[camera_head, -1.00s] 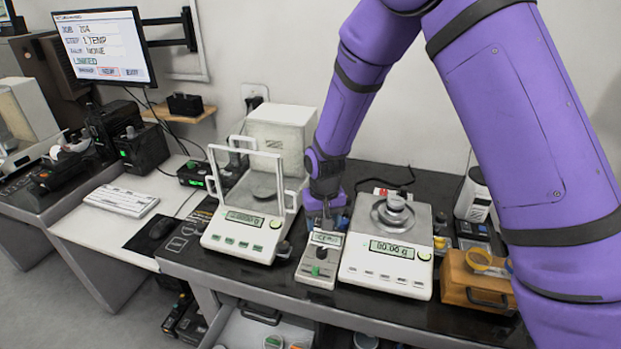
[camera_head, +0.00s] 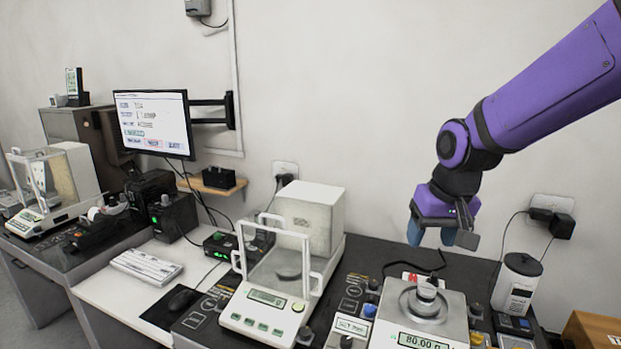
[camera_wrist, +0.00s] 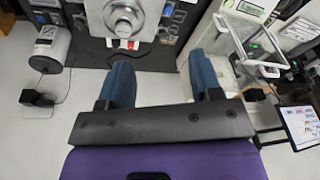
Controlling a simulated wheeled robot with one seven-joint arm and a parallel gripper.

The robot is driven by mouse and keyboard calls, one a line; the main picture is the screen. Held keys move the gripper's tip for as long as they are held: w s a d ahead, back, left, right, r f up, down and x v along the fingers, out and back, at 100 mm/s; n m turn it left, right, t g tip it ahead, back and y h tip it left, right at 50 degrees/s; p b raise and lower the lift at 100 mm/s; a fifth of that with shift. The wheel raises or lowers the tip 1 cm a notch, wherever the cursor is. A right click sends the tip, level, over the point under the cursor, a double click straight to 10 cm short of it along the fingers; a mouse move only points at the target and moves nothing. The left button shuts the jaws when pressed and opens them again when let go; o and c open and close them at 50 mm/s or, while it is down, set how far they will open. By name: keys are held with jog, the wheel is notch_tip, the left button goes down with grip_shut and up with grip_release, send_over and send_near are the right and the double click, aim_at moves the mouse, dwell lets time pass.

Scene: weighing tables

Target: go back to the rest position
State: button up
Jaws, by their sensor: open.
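My purple arm reaches in from the upper right in the head view. My gripper (camera_head: 432,236) hangs in the air above the back of the dark table, behind the right-hand balance. Its two blue fingers stand apart with nothing between them, as the wrist view (camera_wrist: 162,82) also shows. The right-hand balance (camera_head: 418,308) has a metal weight (camera_head: 427,292) on its pan, and its display reads about 80.00 g. The gripper is apart from both.
An analytical balance (camera_head: 262,322) with glass doors stands left of the open balance. A monitor (camera_head: 152,122) is on the wall arm at left. A white canister (camera_head: 516,284) and an orange box (camera_head: 598,332) stand at right. The air before the wall is free.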

jog(key=s+d+r+t, duration=0.1)
jog(key=s+d+r, duration=0.2)
jog(key=s, duration=0.3)
jog(key=s+d+r+t, duration=0.1)
jog(key=s+d+r, duration=0.1)
jog(key=s, duration=0.5)
jog(key=s+d+r+h, duration=0.1)
jog(key=s+d+r, duration=0.2)
jog(key=s, duration=0.3)
jog(key=shift+s+d+r+m+t, duration=0.15)
jog(key=shift+d+r+m+t, duration=0.25)
jog(key=shift+r, duration=0.25)
